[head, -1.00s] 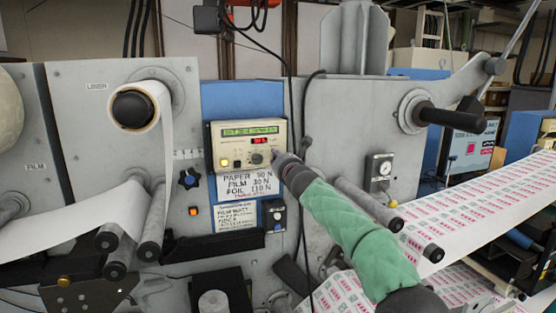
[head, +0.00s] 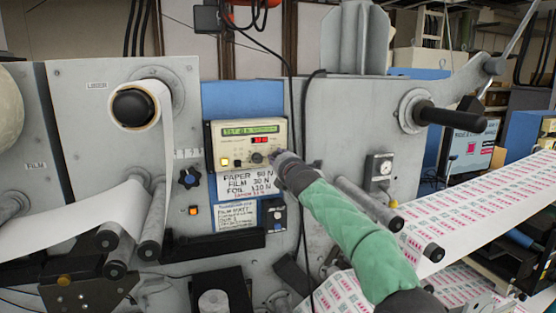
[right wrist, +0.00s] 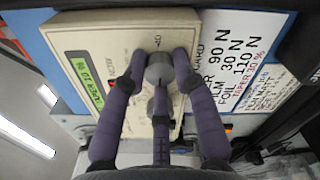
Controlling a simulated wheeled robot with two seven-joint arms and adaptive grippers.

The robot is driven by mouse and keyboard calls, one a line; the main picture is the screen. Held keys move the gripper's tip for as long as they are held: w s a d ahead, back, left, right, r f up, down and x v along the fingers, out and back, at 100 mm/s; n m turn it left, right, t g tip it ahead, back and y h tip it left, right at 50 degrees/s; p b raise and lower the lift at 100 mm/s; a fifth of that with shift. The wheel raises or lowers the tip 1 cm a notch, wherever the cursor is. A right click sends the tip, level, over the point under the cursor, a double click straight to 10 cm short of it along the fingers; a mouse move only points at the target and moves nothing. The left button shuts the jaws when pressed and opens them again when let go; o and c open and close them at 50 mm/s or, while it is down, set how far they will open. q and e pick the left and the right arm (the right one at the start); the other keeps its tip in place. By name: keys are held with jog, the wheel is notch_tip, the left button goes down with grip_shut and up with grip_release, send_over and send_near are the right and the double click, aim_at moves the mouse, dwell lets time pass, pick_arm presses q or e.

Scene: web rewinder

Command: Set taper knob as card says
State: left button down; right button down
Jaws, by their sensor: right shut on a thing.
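A beige control box (head: 213,150) on the machine's blue strip carries a green text display (head: 250,131), a red digit display (head: 261,140) and knobs. My right gripper (head: 273,157) reaches in from the right at the box's right side. In the right wrist view its purple fingers are closed around a grey knob (right wrist: 159,66) on the box face. The green display's text (right wrist: 88,82) is too small to read surely. My left gripper is out of view.
A second card (head: 237,214) hangs below the first. A dark blue hand knob (head: 189,177) is left of the box. A black cable (head: 293,100) hangs close to the gripper. Rollers (head: 370,205) and printed web (head: 470,200) lie to the right.

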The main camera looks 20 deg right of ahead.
jog(key=m+b, duration=0.2)
jog(key=m, duration=0.5)
jog(key=m+b, duration=0.2)
jog(key=m, duration=0.6)
jog(key=f+m+b, duration=0.1)
jog(key=m+b, duration=0.1)
jog(key=m, duration=0.6)
jog(key=shift+w+a, duration=0.1)
jog(key=shift+m, duration=0.3)
jog(key=c, duration=1.2)
grip_release()
jog(key=shift+o, duration=1.1)
jog(key=shift+r, duration=0.2)
jog(key=shift+r, duration=0.1)
